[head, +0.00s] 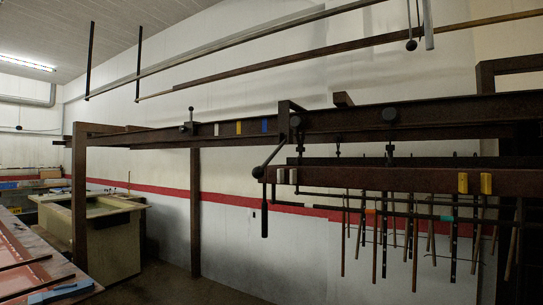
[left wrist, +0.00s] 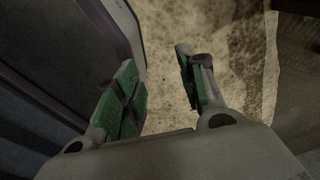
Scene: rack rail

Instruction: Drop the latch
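A dark lever with a ball end (head: 258,172) hangs at a slant from a bracket (head: 284,120) on the dark overhead rail (head: 350,118); it may be the latch, but I cannot be sure. A straight dark bar (head: 264,215) hangs down just below the ball. A smaller upright knob piece (head: 190,122) sits on the rail farther left. My left gripper (left wrist: 157,60) is open and empty in the left wrist view, its green-padded fingers apart above a mottled tan surface. Neither gripper shows in the head view.
A lower beam (head: 400,180) carries several hanging rods and two yellow blocks (head: 486,184) at the right. Posts (head: 79,200) support the rail at the left. A pale bench (head: 100,235) and a red-topped table (head: 30,265) stand at the left. A dark curved panel (left wrist: 75,60) is close beside my left gripper.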

